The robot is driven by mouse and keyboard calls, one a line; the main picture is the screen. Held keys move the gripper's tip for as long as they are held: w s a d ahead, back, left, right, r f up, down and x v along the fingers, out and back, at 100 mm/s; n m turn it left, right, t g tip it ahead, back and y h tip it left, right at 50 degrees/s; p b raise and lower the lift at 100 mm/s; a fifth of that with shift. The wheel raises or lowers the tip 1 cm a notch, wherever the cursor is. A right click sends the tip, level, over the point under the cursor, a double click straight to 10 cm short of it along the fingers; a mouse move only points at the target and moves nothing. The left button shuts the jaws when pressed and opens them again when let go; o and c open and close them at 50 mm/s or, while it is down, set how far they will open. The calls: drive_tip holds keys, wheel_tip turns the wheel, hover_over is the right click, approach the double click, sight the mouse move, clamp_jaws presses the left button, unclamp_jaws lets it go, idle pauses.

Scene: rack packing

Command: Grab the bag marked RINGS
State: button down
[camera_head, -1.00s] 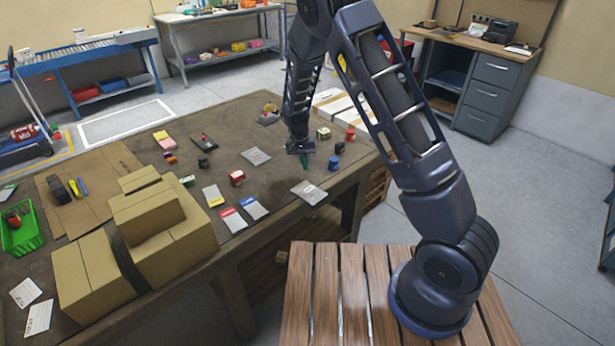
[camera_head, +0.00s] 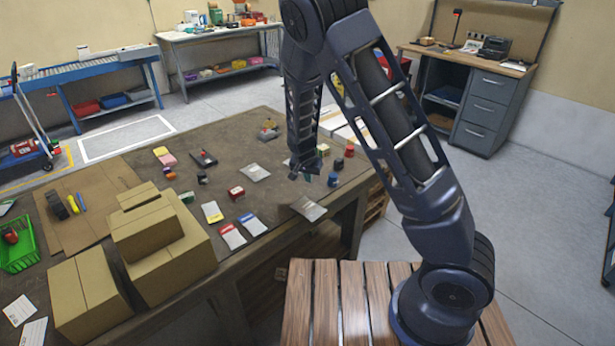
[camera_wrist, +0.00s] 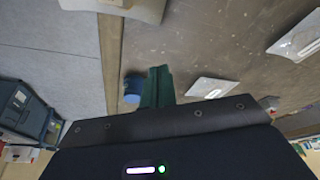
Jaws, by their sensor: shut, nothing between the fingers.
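Several flat grey bags lie on the brown table (camera_head: 270,133). One has a yellow label (camera_head: 212,212), one a red label (camera_head: 232,236) and one a blue label (camera_head: 252,224). Two paler bags lie nearer my gripper: one to its left (camera_head: 255,172) and one below it at the table's front edge (camera_head: 309,209). No marking is readable, so I cannot tell which says RINGS. My gripper (camera_head: 305,175) is above the table, empty. In the wrist view its green fingers (camera_wrist: 157,88) are shut, with a bag (camera_wrist: 212,88) to their right.
A blue jar (camera_head: 333,179) stands close to the right of my gripper. A dark red box (camera_head: 236,193) and other small items are scattered on the table. Cardboard boxes (camera_head: 148,231) and a green basket (camera_head: 18,250) occupy its left side.

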sight(305, 198)
drive_tip(key=x, duration=0.6)
drive_tip(key=shift+w+f, duration=0.1)
drive_tip(key=shift+f, duration=0.2)
drive_tip(key=shift+s+a+r, duration=0.15)
drive_tip(key=shift+s+a, duration=0.05)
drive_tip(key=shift+s, duration=0.65)
drive_tip(key=shift+s+a, duration=0.25)
drive_tip(key=shift+s, duration=0.85)
drive_tip(key=shift+s+a, duration=0.3)
drive_tip(key=shift+s, duration=0.7)
drive_tip(key=shift+w, duration=0.15)
